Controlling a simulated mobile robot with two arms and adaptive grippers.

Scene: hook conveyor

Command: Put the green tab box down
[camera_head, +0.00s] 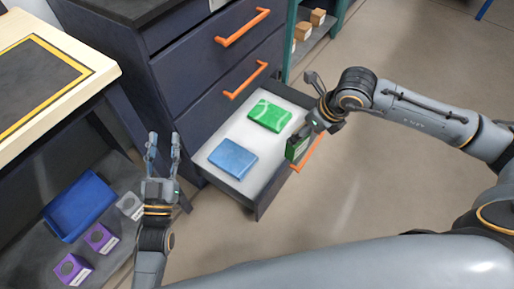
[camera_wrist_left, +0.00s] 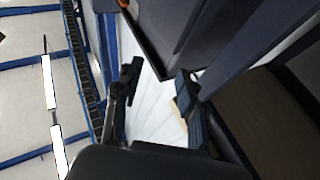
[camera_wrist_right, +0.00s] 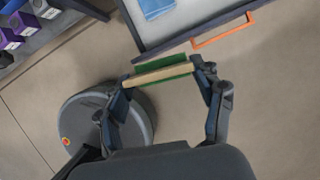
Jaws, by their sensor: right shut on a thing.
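My right gripper (camera_wrist_right: 160,80) is shut on a green box (camera_wrist_right: 166,73) with a cream side, which I take as the green tab box. In the head view the green box (camera_head: 297,149) is at the front right edge of the open drawer (camera_head: 212,152). In the right wrist view it shows just outside the drawer front, above the floor; its height is hard to tell. My left gripper (camera_head: 163,150) is open and empty, raised left of the drawer. Its spread fingers also show in the left wrist view (camera_wrist_left: 158,80).
The drawer holds a green packet (camera_head: 269,115) and a blue packet (camera_head: 232,158), with bare white floor around them. Closed drawers with orange handles (camera_head: 243,27) are above. At the lower left, a shelf holds a blue tray (camera_head: 79,206) and purple boxes (camera_head: 100,238).

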